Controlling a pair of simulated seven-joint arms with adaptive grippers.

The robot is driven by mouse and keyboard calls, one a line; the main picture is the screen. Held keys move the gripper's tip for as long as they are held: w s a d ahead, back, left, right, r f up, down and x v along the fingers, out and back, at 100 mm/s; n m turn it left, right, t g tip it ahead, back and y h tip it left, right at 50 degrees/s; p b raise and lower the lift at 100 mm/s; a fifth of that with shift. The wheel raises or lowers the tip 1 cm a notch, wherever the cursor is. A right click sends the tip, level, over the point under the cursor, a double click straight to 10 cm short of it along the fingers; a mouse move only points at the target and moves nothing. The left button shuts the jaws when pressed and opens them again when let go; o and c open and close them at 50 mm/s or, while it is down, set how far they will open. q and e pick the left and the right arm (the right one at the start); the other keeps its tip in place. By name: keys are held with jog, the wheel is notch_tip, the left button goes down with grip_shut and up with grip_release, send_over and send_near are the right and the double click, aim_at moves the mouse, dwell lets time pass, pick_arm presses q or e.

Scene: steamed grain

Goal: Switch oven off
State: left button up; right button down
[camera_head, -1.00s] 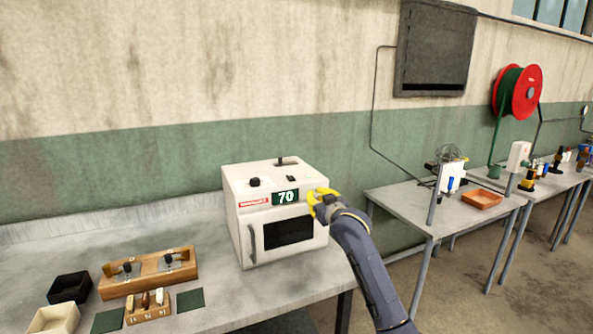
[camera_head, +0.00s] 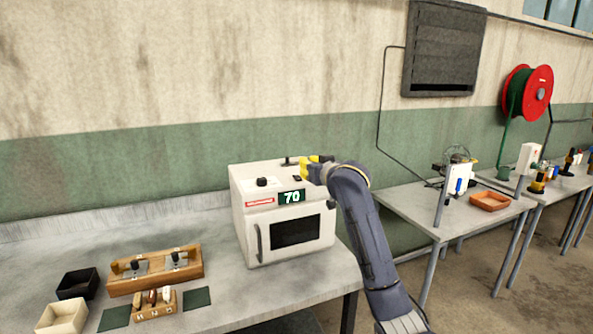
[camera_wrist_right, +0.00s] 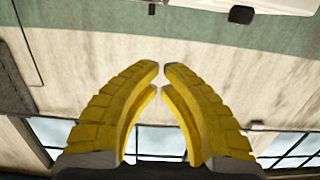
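The white oven (camera_head: 285,222) stands on the grey bench with its door shut, and its green display (camera_head: 291,197) reads 70. A black knob (camera_head: 262,182) and a small dark switch (camera_head: 297,178) are on its top. My right gripper (camera_head: 304,170), with yellow fingers, is over the top's right side, close to the switch; contact cannot be told. In the right wrist view the two fingertips (camera_wrist_right: 162,68) nearly meet with nothing between them. The oven's white edge (camera_wrist_right: 200,3) shows at the top there, with dark parts on it. My left gripper is not in view.
A wooden holder (camera_head: 155,284), a dark box (camera_head: 77,284), a pale box (camera_head: 62,318) and dark green pads (camera_head: 197,297) lie on the bench to the oven's left. Another table (camera_head: 410,205) with an orange tray (camera_head: 490,201) stands to the right.

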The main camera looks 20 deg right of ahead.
jog(key=shift+w, duration=0.1)
send_over(296, 177)
jog(key=shift+s+f, duration=0.45)
jog(key=shift+f, duration=0.15)
jog(key=shift+w+f, duration=0.3)
jog(key=shift+f, duration=0.6)
jog(key=shift+w+f, duration=0.1)
jog(key=shift+f, duration=1)
